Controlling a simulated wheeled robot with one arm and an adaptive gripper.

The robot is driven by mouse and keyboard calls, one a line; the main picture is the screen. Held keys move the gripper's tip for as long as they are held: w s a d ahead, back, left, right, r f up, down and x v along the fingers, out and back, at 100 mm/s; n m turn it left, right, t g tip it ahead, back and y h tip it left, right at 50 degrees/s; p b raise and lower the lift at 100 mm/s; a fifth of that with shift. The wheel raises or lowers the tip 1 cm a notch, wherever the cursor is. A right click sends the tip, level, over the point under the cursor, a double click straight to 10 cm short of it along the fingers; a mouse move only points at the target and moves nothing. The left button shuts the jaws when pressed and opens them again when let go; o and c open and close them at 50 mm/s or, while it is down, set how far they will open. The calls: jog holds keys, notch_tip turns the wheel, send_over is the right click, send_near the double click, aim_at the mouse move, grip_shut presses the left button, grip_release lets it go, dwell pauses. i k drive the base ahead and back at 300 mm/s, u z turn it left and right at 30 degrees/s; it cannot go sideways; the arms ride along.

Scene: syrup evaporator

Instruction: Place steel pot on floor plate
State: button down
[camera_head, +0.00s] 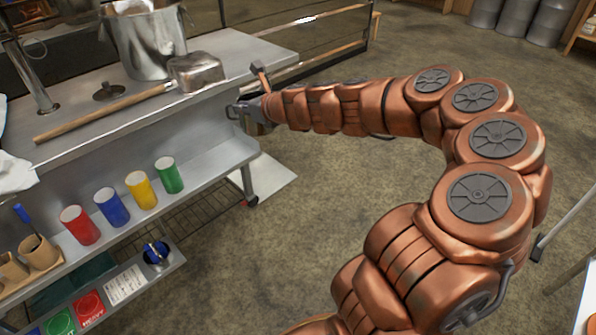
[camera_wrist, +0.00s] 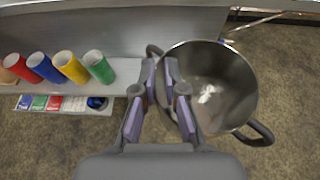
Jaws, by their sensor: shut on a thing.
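A steel pot (camera_wrist: 213,85) with dark side handles shows in the wrist view, open side up and looking empty. My gripper (camera_wrist: 161,70) is closed at its left side, where the near handle meets the rim; the fingers hide the exact contact. A pale flat floor plate (camera_head: 272,180) lies on the floor by the counter's end. It does not show in the wrist view.
Another large steel pot (camera_head: 145,42), a long-handled ladle (camera_head: 195,72) and a lid stand on the metal counter (camera_head: 235,52). The lower shelf holds red, blue, yellow and green (camera_head: 169,175) cups. Open concrete floor (camera_head: 310,220) lies to the right.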

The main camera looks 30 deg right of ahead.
aim_at(260, 175)
jog(key=z, duration=2.45)
jog(key=i, duration=1.15)
jog(key=u, duration=3.15)
jog(key=i, duration=0.5)
jog(key=z, duration=0.05)
